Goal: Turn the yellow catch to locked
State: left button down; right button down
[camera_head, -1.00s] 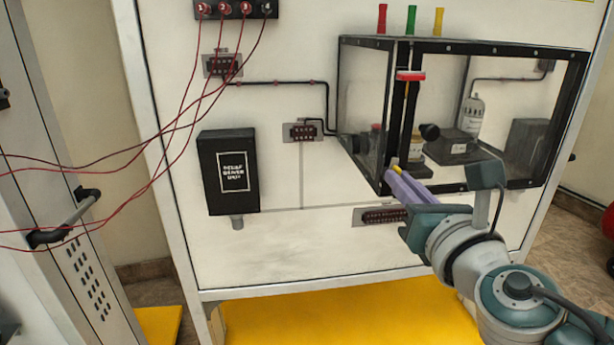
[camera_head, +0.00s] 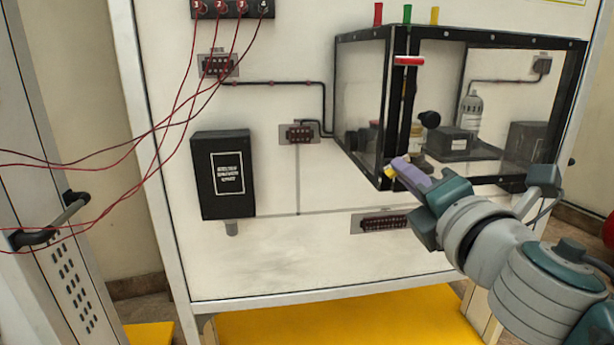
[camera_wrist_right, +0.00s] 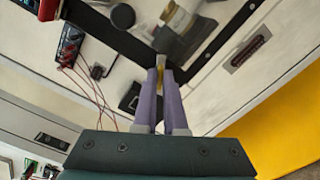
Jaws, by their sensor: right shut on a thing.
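The yellow catch (camera_head: 390,172) is at the bottom front corner of the clear, black-framed box (camera_head: 382,120) on the white panel. It shows as a small yellow end at the tips of my right gripper (camera_head: 400,165). The gripper's purple fingers are shut on the catch and hide most of it. In the right wrist view, the fingers (camera_wrist_right: 160,72) lie close together and meet at the dark frame corner. The catch's exact angle cannot be told. My left gripper is not in view.
A red bar (camera_head: 408,61) sits higher on the same frame post. Inside the box are a black knob (camera_head: 429,118) and a grey bottle (camera_head: 470,108). A black unit (camera_head: 223,175) hangs at left, and red cables (camera_head: 160,128) cross the left side. A connector strip (camera_head: 383,223) lies below the box.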

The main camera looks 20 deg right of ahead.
jog(key=m+b, duration=0.1)
jog(key=m, duration=0.5)
jog(key=shift+f, duration=0.15)
dwell(0.6)
jog(key=c, duration=1)
grip_release()
jog(key=shift+s, duration=0.1)
jog(key=b+v, duration=0.1)
jog(key=v, duration=0.8)
jog(key=shift+s+b, duration=0.3)
jog(key=shift+s, duration=0.1)
